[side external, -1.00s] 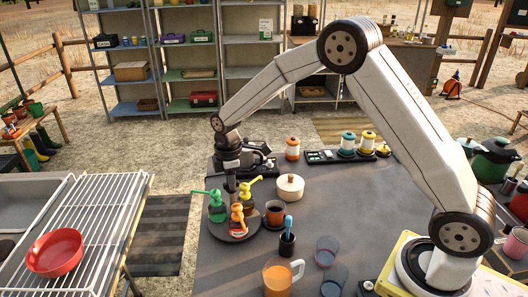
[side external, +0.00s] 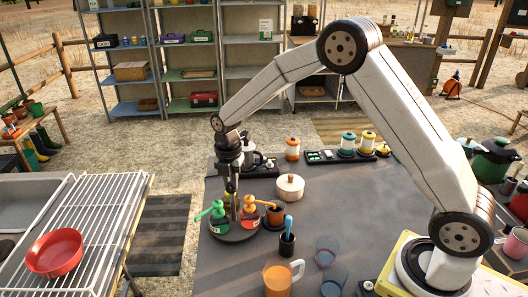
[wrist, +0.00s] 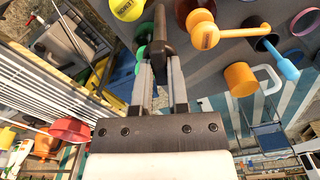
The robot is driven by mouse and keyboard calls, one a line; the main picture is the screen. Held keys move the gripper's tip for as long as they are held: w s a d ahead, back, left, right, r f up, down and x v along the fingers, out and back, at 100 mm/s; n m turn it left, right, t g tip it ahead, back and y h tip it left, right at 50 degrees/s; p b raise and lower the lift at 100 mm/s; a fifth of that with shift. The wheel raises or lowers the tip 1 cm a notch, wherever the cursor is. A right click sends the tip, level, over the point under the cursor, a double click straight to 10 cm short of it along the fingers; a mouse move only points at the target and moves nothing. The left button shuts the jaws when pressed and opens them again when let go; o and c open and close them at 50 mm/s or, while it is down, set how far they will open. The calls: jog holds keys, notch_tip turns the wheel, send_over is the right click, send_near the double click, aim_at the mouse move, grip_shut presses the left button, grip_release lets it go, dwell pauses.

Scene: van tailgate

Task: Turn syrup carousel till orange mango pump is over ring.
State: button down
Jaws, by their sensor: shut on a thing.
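The syrup carousel (side external: 234,237) is a dark round turntable bearing green, orange and yellow pump bottles. My gripper (wrist: 161,70) is shut on its dark upright handle (wrist: 160,38), which also shows in the side view. The orange pump (side external: 250,206) is at the carousel's right, its spout pointing right toward a brown cup (side external: 275,215); it also shows in the wrist view (wrist: 202,28). The green pump (side external: 216,211) is at the left. The yellow pump (wrist: 127,8) is mostly hidden behind my gripper in the side view. I cannot make out the ring clearly.
A black cup with a blue utensil (side external: 287,242), an orange mug (side external: 277,278) and clear glasses (side external: 326,255) stand right and front of the carousel. A lidded cream pot (side external: 290,188) stands behind right. A wire rack with a red bowl (side external: 55,254) is left.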

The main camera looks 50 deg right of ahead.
jog(key=shift+r+n, duration=0.1)
jog(key=shift+n, duration=1.8)
jog(key=c, duration=0.6)
grip_release()
jog(key=shift+r, duration=3.85)
jog(key=shift+s, duration=0.1)
